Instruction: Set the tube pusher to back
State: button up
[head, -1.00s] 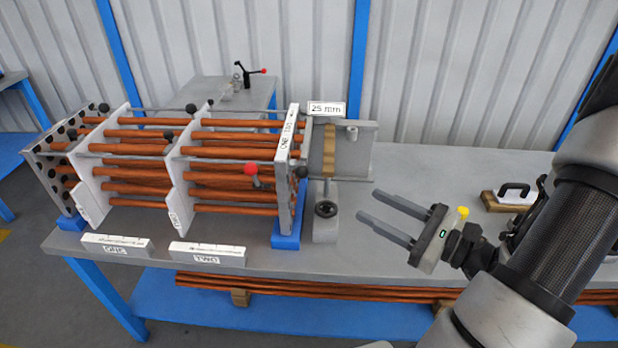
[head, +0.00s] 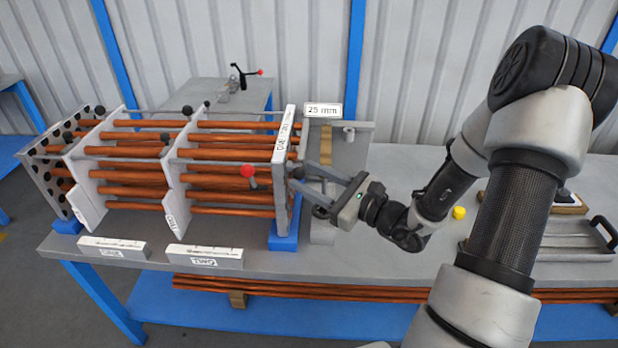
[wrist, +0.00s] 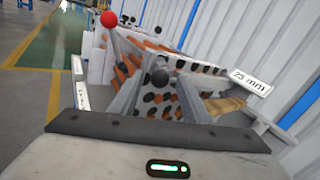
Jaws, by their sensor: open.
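The flanged shell assembly (head: 283,185) stands on the bench with orange tubes through its plates. A lever with a red knob (head: 248,171) is at its near right side; the knob also shows in the wrist view (wrist: 109,19). I cannot tell for sure which part is the tube pusher. My gripper (head: 298,179) is open, its fingers pointing left at the right end plate, and I cannot tell whether they touch it. A black knob (wrist: 160,77) shows near the fingers in the wrist view. The grey block behind my gripper is partly hidden.
A "25 mm" sign (head: 323,110) stands above the right end. Two white labelled blocks (head: 113,247) (head: 205,256) lie along the bench's front edge. A second bench (head: 215,92) stands behind.

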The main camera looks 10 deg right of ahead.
jog(key=shift+w+a, duration=0.15)
jog(key=shift+c, duration=0.5)
grip_shut()
jog(key=s+d, duration=0.2)
jog(key=d, duration=0.6)
jog(key=s+d+p, duration=0.1)
jog(key=s+d, duration=0.2)
jog(key=d, duration=0.6)
jog(key=shift+s, duration=0.25)
jog(key=shift+o, duration=0.5)
grip_release()
jog(key=shift+s+d, duration=0.1)
